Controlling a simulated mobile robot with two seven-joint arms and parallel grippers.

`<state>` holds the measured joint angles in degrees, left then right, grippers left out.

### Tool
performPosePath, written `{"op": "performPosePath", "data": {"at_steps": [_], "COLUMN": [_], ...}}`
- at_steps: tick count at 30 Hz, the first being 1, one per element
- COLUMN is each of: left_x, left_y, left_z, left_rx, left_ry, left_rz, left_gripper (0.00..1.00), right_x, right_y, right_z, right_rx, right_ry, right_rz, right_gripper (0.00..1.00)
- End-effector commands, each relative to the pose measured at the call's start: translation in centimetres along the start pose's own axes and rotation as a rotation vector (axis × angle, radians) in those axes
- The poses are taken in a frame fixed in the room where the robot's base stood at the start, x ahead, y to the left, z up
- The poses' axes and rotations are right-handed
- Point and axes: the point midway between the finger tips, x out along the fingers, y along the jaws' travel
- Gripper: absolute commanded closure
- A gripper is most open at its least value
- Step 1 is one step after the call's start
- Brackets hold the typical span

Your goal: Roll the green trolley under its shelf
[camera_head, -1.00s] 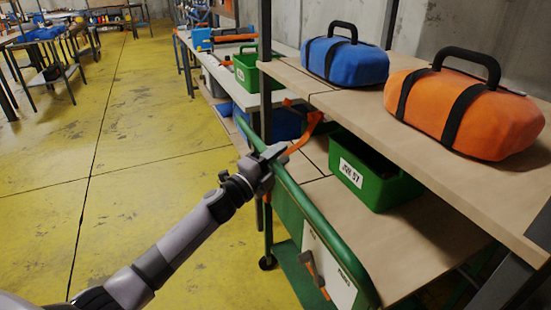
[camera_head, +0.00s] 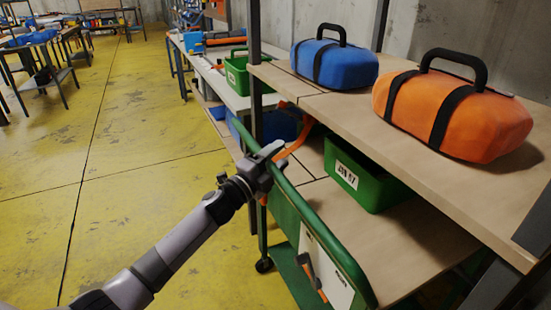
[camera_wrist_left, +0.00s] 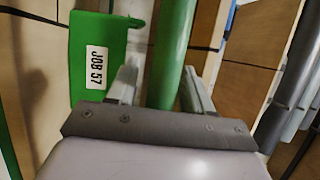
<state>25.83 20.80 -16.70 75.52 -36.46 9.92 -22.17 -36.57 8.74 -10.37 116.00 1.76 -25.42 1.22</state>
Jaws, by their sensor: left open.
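The green trolley (camera_head: 328,240) stands at the front edge of the shelf (camera_head: 468,205). Its rounded green rail slants from the middle of the head view down to the lower right, with a caster and low green deck below. In the left wrist view the rail (camera_wrist_left: 172,40) runs between the two fingers of my open left gripper (camera_wrist_left: 160,84). I cannot tell whether either finger touches it. My right gripper is not in view.
A blue bag (camera_head: 340,65) and an orange bag (camera_head: 470,120) lie on the shelf top. A green bin (camera_head: 375,190) labelled JOB 57 sits on the board below. Yellow floor (camera_head: 135,150) is clear to the left. A workbench (camera_head: 205,70) stands behind.

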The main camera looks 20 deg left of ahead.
Motion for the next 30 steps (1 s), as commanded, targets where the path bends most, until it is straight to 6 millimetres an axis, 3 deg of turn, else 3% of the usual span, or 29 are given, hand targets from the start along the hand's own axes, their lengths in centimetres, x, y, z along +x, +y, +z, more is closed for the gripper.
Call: {"op": "performPosePath", "data": {"at_steps": [8,21,30], "left_x": [-1.0,-6.3,-7.1], "left_y": [0.2,0.1,0.0], "left_z": [0.1,0.0,0.0], "left_rx": [0.001,0.0,0.0], "left_ry": [-0.001,0.0,0.001], "left_rz": [0.004,0.002,0.0], "left_gripper": [0.49,0.49,0.49], "right_x": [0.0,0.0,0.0], "right_y": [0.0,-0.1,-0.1], "right_z": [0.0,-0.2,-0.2], "right_rx": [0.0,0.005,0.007], "right_ry": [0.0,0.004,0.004], "right_rz": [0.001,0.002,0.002], "right_gripper": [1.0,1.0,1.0]}}
